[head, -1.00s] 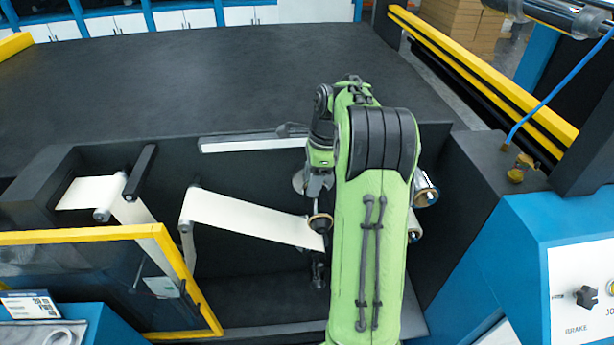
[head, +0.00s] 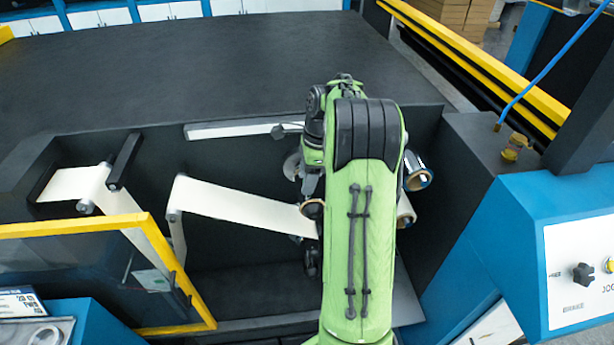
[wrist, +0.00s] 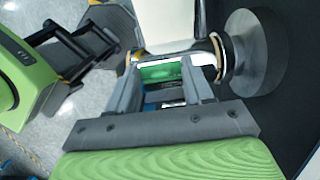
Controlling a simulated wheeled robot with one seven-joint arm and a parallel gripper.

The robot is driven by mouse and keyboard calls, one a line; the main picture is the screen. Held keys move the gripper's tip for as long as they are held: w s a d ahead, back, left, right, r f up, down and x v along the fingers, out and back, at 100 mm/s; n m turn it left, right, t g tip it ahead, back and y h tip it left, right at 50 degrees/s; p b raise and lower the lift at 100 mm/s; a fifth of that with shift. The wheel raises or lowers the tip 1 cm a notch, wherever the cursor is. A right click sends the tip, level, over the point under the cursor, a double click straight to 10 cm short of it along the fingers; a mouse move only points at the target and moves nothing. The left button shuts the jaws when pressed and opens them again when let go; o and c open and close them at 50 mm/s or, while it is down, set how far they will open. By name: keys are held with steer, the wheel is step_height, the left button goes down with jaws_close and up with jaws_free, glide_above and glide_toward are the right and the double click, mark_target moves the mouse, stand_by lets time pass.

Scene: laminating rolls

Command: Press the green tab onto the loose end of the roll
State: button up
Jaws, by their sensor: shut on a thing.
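In the wrist view my gripper (wrist: 158,72) is shut on the green tab (wrist: 160,73), which shows bright green between the two grey fingers. The roll (wrist: 190,55) lies just beyond the fingertips, with a brown core ring and a silver disc at its right end. I cannot tell whether the tab touches the roll. In the head view my green arm covers my gripper, the tab and most of the roll area. The loose end of the roll cannot be made out.
A white web (head: 235,207) runs over rollers toward my arm. Two roll ends (head: 417,180) show right of the arm. A yellow-framed guard (head: 75,232) stands at the left, a blue control panel (head: 560,250) at the right. The black deck (head: 200,75) behind is clear.

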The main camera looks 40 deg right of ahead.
steer(key=shift+s+f, duration=0.1)
steer(key=shift+f, duration=0.25)
stand_by(0.6)
steer(key=o, duration=1.1)
steer(key=shift+d, duration=0.1)
steer(key=r+p, duration=0.1)
steer(key=r, duration=0.4)
steer(key=s+d+r+p, duration=0.1)
steer(key=r, duration=0.4)
steer(key=d+r, duration=0.1)
steer(key=r, duration=0.4)
steer(key=shift+s+d+r+p, duration=0.2)
steer(key=shift+s+r+p, duration=0.1)
steer(key=shift+p, duration=0.1)
